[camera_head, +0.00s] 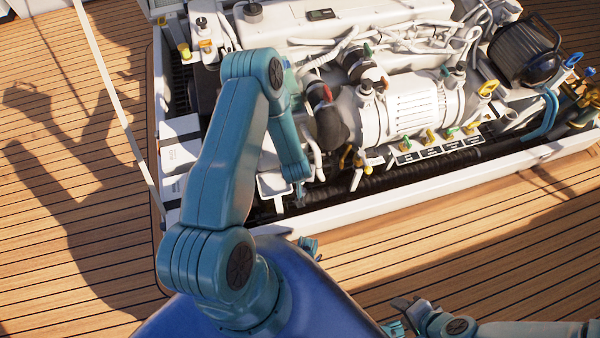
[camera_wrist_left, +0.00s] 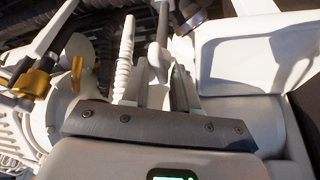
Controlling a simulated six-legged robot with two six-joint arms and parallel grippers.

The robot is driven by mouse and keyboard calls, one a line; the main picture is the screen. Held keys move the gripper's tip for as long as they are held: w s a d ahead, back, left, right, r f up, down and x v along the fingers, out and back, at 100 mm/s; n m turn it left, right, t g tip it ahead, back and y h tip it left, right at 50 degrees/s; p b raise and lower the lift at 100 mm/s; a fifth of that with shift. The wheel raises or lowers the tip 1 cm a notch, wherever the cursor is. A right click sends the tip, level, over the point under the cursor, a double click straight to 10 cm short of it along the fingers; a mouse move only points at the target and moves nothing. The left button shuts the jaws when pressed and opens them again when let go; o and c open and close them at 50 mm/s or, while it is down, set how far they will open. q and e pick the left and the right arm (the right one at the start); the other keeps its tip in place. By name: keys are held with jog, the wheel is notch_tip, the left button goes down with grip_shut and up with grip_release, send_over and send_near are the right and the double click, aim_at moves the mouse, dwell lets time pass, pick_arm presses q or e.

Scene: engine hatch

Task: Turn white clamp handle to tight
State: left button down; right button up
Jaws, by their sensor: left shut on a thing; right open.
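My left arm reaches over the engine's front edge in the head view, and its gripper (camera_head: 299,196) is small and partly lost among the parts there. My right gripper (camera_head: 408,309) is open and empty, low over the deck, away from the engine (camera_head: 415,105).
A white ribbed hose (camera_wrist_left: 125,60) runs close beside the left fingers. Yellow handles (camera_wrist_left: 35,80) are at the left of the wrist view. A white box-like part (camera_wrist_left: 255,60) is at the right. The hatch rim (camera_head: 440,185) borders the engine; the wooden deck (camera_head: 500,240) in front is clear.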

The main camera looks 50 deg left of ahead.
pick_arm(q)
jog(key=shift+s+d+f, duration=0.15)
jog(key=shift+s+d, duration=0.05)
jog(key=shift+s, duration=0.1)
jog(key=c, duration=1.2)
grip_release()
jog(key=p+v, duration=0.5)
jog(key=v, duration=1.1)
jog(key=shift+w+r, duration=0.2)
jog(key=shift+r, duration=0.1)
